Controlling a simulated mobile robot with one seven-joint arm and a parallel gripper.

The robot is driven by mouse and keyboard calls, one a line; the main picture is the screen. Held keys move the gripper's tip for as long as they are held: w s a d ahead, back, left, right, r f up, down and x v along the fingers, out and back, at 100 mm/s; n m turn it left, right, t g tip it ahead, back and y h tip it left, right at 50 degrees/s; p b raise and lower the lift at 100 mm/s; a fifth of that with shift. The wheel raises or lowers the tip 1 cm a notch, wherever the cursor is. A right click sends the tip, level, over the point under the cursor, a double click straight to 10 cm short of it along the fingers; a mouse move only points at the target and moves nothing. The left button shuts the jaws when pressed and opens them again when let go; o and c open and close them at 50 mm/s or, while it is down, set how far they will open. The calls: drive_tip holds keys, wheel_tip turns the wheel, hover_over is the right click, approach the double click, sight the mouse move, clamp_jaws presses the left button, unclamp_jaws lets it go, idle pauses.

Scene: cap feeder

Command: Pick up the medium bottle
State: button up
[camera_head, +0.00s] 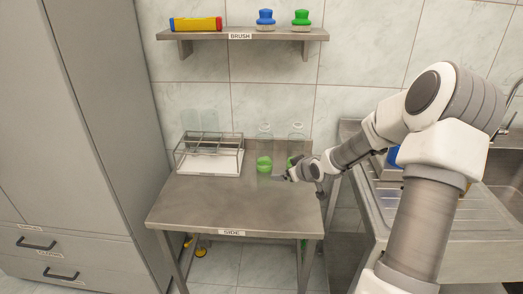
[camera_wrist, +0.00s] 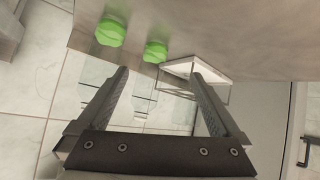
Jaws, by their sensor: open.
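Two clear, glass-like bottles stand at the back of the side table, a left one (camera_head: 264,131) and a right one (camera_head: 297,131). A green piece (camera_head: 264,164) shows below the left one and another green piece (camera_head: 291,161), partly hidden by my arm, below the right one. Whether these are bases or separate caps is unclear, as is which bottle is medium. My gripper (camera_head: 287,178) is just right of the left green piece. In the wrist view, my gripper (camera_wrist: 160,75) is open and empty; green pieces (camera_wrist: 110,31) (camera_wrist: 155,51) lie beyond its fingertips.
A metal-framed rack (camera_head: 240,160) with clear containers stands on the left of the side table (camera_head: 205,208). The table's front is clear. A shelf (camera_head: 240,35) with brushes hangs above. A sink counter (camera_head: 420,225) is at right and a grey cabinet (camera_head: 110,90) at left.

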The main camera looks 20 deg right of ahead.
sight(265, 157)
drive_tip(key=w+f+t, duration=0.1)
drive_tip(key=w+f, duration=0.1)
drive_tip(key=w, duration=0.4)
drive_tip(key=w+f+t+y+b, duration=0.1)
drive_tip(key=w+f, duration=0.1)
drive_tip(key=w, duration=0.4)
drive_tip(key=w+a+f+m+t, duration=0.1)
drive_tip(key=w+f, duration=0.2)
drive_tip(key=w, duration=0.4)
drive_tip(key=shift+b, duration=0.35)
drive_tip(key=c, duration=1.1)
